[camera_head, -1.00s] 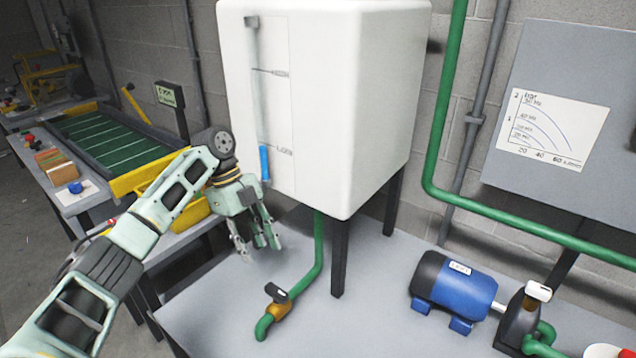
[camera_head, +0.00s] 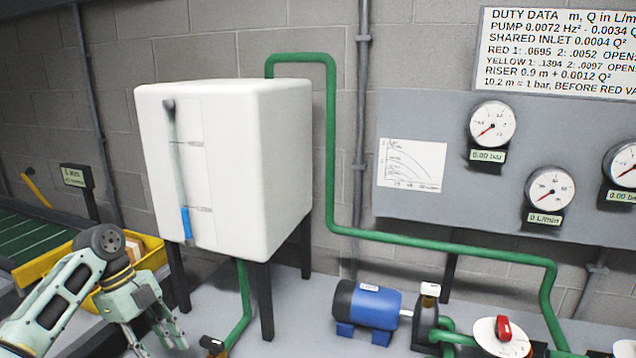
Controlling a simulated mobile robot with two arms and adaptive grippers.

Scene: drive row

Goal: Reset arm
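My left arm comes in from the lower left. Its gripper (camera_head: 160,338) points down, with its fingers apart and nothing seen between them. It is in front of and to the left of the white tank (camera_head: 275,165), near the tank's dark legs. The fingertips are close to the bottom edge of the picture, above the grey bench top (camera_head: 290,335). My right arm and gripper are not in view.
A blue motor (camera_head: 375,307) with a pump stands on the bench right of the tank. Green pipe (camera_head: 331,150) runs along the wall. A panel with gauges (camera_head: 492,124) is at the right. A yellow-edged tray (camera_head: 145,250) lies behind my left arm.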

